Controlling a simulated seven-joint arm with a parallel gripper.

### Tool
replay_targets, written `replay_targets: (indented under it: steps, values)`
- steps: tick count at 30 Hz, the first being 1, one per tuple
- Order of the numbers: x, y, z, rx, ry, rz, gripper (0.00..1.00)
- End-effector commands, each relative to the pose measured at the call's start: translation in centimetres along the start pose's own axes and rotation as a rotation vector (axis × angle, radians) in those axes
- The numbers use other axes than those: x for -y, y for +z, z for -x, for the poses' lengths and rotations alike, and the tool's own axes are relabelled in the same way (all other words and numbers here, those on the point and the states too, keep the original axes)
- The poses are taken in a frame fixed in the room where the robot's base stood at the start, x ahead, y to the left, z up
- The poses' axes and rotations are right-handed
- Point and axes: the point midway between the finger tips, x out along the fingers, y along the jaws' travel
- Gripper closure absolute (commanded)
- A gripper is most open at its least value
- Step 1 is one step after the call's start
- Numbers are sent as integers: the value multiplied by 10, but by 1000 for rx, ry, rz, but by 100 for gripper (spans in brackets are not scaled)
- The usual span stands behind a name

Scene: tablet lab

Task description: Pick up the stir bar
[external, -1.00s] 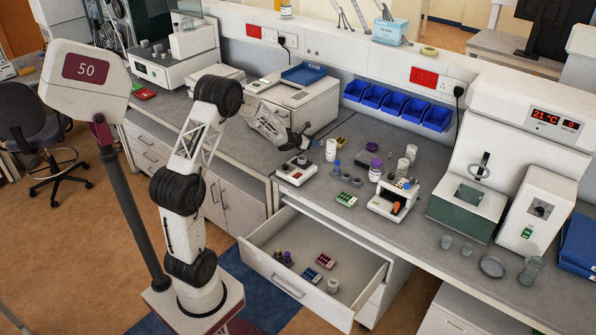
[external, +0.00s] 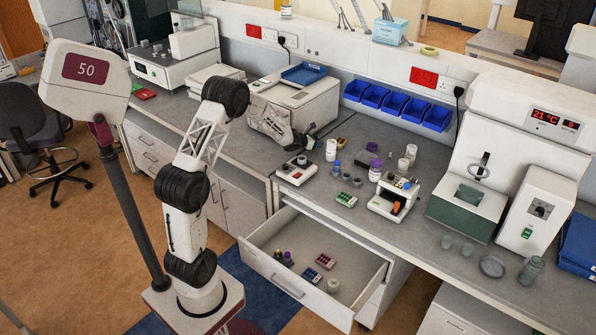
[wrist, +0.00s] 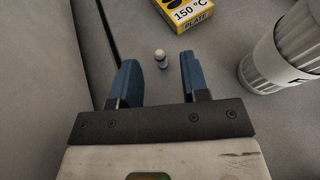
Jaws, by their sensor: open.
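In the wrist view, a small pale capsule with a dark band, which looks like the stir bar (wrist: 160,57), lies on the grey bench top. It is between the lines of my two blue fingertips, just ahead of them. My gripper (wrist: 158,70) is open, with nothing between its fingers. In the external view my gripper (external: 305,139) is low over the bench, beside the white box-shaped instrument. I cannot make out the stir bar in the external view.
A yellow box marked 150 °C (wrist: 186,12) lies beyond the stir bar. A white ribbed container (wrist: 275,67) stands to the right. A dark edge runs along the left. A stirrer-like device (external: 297,170) and an open drawer (external: 262,236) are nearer the front.

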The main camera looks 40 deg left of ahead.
Motion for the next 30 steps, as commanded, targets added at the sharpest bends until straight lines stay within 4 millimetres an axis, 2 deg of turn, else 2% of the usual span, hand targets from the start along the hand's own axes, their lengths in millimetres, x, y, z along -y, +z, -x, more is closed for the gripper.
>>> replay_targets:
  steps: [4, 10, 28, 29, 30]
  values:
    - [0, -1, -15, -1, -1, 0, 58]
    - [0, 0, -25, 1, -1, -1, 58]
    - [0, 0, -27, 0, 0, 0, 58]
    - [0, 0, -27, 0, 0, 0, 60]
    - [0, 0, -27, 0, 0, 0, 66]
